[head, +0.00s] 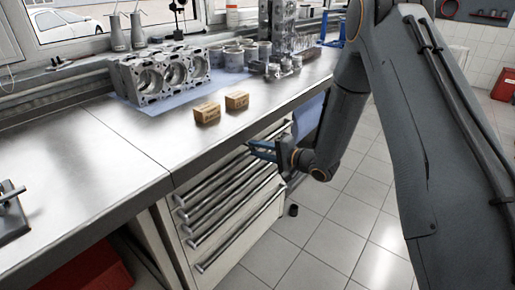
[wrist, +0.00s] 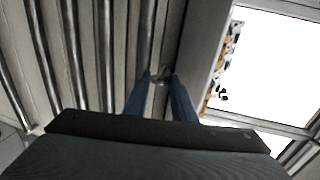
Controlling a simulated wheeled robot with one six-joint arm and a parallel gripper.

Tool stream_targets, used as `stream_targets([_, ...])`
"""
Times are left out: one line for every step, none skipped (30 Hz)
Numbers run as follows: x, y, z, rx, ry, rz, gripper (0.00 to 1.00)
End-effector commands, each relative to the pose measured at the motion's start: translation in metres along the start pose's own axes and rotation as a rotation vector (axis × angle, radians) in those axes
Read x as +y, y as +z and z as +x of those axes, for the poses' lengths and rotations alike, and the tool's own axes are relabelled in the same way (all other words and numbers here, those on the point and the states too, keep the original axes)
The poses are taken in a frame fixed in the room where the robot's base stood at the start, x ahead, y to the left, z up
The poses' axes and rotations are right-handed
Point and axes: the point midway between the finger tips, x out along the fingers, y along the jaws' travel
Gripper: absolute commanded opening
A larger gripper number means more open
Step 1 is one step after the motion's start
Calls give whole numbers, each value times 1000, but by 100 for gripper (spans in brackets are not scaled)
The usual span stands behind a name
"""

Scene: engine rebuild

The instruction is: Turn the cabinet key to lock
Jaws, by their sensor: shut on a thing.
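The drawer cabinet (head: 225,217) with long bar handles stands under the steel workbench. My gripper (head: 262,148) is at the cabinet's upper front, just below the bench edge. In the wrist view my two blue fingers (wrist: 161,86) close around a small grey metal piece, the cabinet key (wrist: 161,76), at the cabinet front. The fingers hide most of the key, and its turn angle cannot be told. In the head view the key is hidden behind my gripper.
On the workbench (head: 120,165) stand an engine block (head: 160,75), several cylinder parts and two small cardboard boxes (head: 207,113). A red box (head: 85,272) is under the bench at lower left. A small dark cylinder (head: 293,210) stands on the tiled floor, which is otherwise clear nearby.

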Motion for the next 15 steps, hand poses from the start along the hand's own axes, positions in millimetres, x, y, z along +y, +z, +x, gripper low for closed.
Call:
stream_targets([0, -1, 0, 0, 0, 6, 1])
stream_targets([0, -1, 0, 0, 0, 10, 1])
stream_targets([0, -1, 0, -1, 0, 13, 1])
stream_targets([0, -1, 0, -1, 0, 14, 1])
stream_targets([0, -1, 0, -1, 0, 15, 1])
stream_targets([0, -1, 0, -1, 0, 16, 1])
stream_targets([0, -1, 0, -1, 0, 16, 1])
stream_targets([0, -1, 0, -1, 0, 16, 1])
stream_targets([0, -1, 0, -1, 0, 16, 1])
stream_targets([0, -1, 0, -1, 0, 15, 1])
stream_targets([0, -1, 0, -1, 0, 15, 1])
stream_targets([0, -1, 0, -1, 0, 15, 1])
stream_targets([0, -1, 0, -1, 0, 15, 1])
stream_targets([0, -1, 0, -1, 0, 15, 1])
stream_targets([0, -1, 0, -1, 1, 15, 27])
